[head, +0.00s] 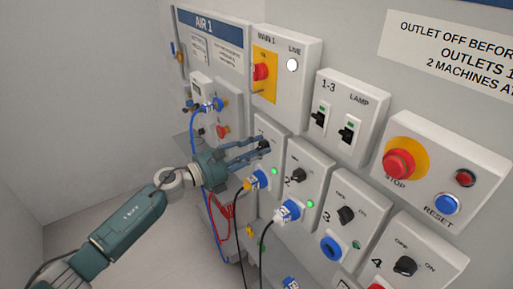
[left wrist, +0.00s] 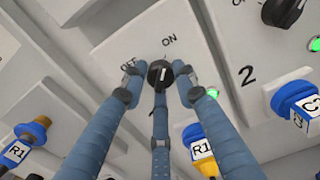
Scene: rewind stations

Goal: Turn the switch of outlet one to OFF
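The switch of outlet one (left wrist: 160,74) is a round black knob with a white mark, on a white box lettered OFF and ON. Its mark points up in the left wrist view, nearer the ON lettering than OFF. My left gripper (head: 265,145) has three blue fingers reaching to this box. In the left wrist view the fingertips (left wrist: 160,84) surround the knob and appear to touch its sides. In the head view the fingers hide most of the knob. A green light (head: 274,171) glows on outlet one. My right gripper is not in view.
Outlet two's knob (head: 298,175) is close on the right, then outlet three (head: 346,215) and outlet four (head: 405,266). Yellow plug (head: 256,181) and white-blue plug (head: 287,211) sit below with hanging cables. A red STOP button (head: 398,164) is at right. Floor at left is clear.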

